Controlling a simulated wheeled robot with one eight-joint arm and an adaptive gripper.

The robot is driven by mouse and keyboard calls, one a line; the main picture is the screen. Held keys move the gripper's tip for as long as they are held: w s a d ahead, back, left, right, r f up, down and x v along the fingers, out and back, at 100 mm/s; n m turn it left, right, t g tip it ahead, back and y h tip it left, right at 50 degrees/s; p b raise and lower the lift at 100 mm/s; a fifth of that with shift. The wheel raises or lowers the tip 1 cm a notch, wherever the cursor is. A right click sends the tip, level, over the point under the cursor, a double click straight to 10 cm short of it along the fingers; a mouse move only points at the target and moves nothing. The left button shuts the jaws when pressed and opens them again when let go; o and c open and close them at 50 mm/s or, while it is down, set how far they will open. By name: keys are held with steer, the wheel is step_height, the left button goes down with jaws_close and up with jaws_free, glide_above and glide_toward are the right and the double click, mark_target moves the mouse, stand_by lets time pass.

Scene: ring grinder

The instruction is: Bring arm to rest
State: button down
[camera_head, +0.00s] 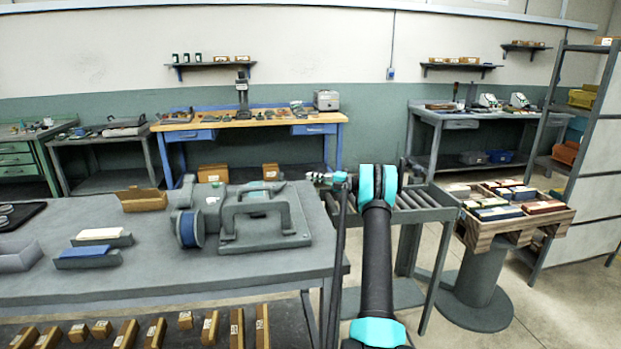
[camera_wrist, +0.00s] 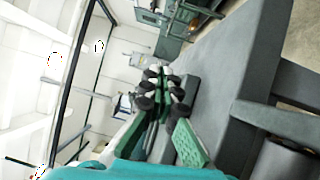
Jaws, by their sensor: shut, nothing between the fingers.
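My arm, black with teal bands (camera_head: 377,250), rises from the bottom of the head view. It bends at a teal joint level with the top of the grey bench. My gripper (camera_head: 318,177) shows small at the left of that joint, near the bench's right rear corner. It is partly hidden by its small size. In the wrist view the gripper (camera_wrist: 162,76) has green fingers and dark joints. Its fingers are together and hold nothing. The grey ring grinder (camera_head: 262,216) with its blue wheel stands on the bench, to the left of the gripper and apart from it.
The grey bench (camera_head: 160,281) bears a blue block, a white block and an open cardboard box (camera_head: 143,200). A roller conveyor (camera_head: 420,204) stands right of my arm. Beyond it is a wooden crate (camera_head: 491,230) on a pedestal. A wooden-topped workbench (camera_head: 222,123) stands behind.

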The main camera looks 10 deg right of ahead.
step_height(320, 180, up, 19)
steer(key=m+t+h, duration=0.6)
steer(key=m+t, duration=0.4)
steer(key=s+r+m+h, duration=0.4)
steer(key=s+m+h, duration=0.4)
steer(key=m+h, duration=0.35)
steer(key=s+a+f+m+g, duration=0.3)
steer(key=s+f, duration=0.5)
steer(key=s, duration=0.6)
steer(key=s+a+f+m+g+y, duration=0.1)
steer(key=s+a+f+m+g, duration=0.2)
steer(key=s+f, duration=0.6)
steer(key=s+a+f+m+g, duration=0.3)
steer(key=s+a+f+g, duration=0.3)
steer(key=s, duration=1.5)
step_height(320, 180, down, 3)
steer(key=shift+r+g+y, duration=0.1)
steer(key=shift+g+y, duration=0.15)
steer(key=shift+g, duration=0.15)
steer(key=s+f+g, duration=0.2)
steer(key=s+f, duration=0.4)
steer(key=s, duration=0.5)
steer(key=shift+d+f+g, duration=0.15)
steer(key=shift+f+g, duration=0.15)
